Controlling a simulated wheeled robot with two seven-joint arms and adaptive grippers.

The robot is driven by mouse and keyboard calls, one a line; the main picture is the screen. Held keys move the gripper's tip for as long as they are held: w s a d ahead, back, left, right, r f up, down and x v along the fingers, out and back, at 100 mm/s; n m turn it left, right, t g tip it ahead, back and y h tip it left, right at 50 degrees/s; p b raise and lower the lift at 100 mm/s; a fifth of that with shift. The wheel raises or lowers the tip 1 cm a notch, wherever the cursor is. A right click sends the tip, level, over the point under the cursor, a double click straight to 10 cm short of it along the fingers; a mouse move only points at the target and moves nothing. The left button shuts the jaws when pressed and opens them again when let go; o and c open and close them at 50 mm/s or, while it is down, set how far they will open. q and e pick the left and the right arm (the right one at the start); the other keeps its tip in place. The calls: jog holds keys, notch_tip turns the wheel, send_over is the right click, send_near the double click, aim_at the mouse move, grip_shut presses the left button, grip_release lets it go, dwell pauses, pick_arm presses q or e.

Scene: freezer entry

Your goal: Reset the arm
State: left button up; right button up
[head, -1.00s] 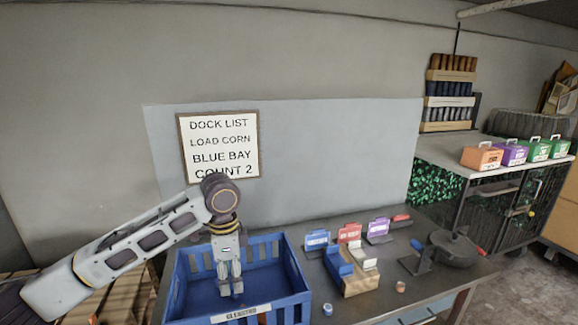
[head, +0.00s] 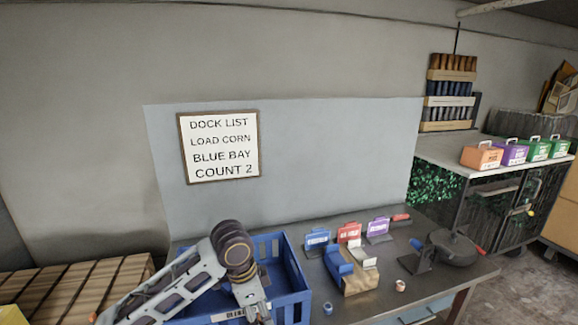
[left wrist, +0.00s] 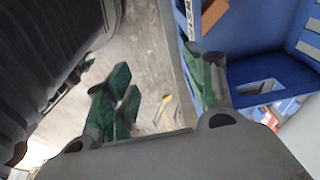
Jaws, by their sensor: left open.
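My left arm comes in from the lower left of the head view. Its gripper (head: 256,308) is at the bottom edge, in front of the near side of the blue crate (head: 299,290). In the left wrist view the gripper (left wrist: 160,88) has its green-padded fingers apart with nothing between them. The floor shows below the gap. The blue crate wall (left wrist: 275,75) is at the right, beside the right finger. The arm hides much of the crate's front and left. My right gripper is in neither view.
The table (head: 335,305) holds blue, red and purple tagged items, a wooden block (head: 360,280), a dark pan (head: 455,248) and small cups. A dock list sign (head: 220,148) is on the wall. Slatted pallets (head: 75,285) lie at the left. A side bench (head: 440,150) carries orange, purple and green boxes.

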pick_arm(q)
jog(key=shift+s+f+n+t+h, duration=1)
jog(key=shift+s+f+n, duration=1.9)
jog(key=shift+f, duration=1.15)
jog(key=s+a+f+n+y, duration=0.2)
jog(key=s+a+f+n, duration=0.15)
jog(key=s+a, duration=0.3)
jog(key=s+a+f+n+y, duration=0.25)
jog(key=s+a+f, duration=0.2)
jog(key=a, duration=0.35)
notch_tip(320, 180, down, 32)
jog(key=s+f, duration=0.1)
jog(key=s, duration=0.2)
jog(key=s+a+f+g, duration=0.1)
jog(key=s+a+f, duration=0.1)
jog(key=s+f, duration=0.7)
jog(key=s+a+f+g, duration=0.1)
jog(key=s+a+f, duration=0.1)
jog(key=s+f, duration=0.8)
jog(key=s, duration=0.3)
jog(key=shift+a+f, duration=0.2)
jog(key=shift+f, duration=0.05)
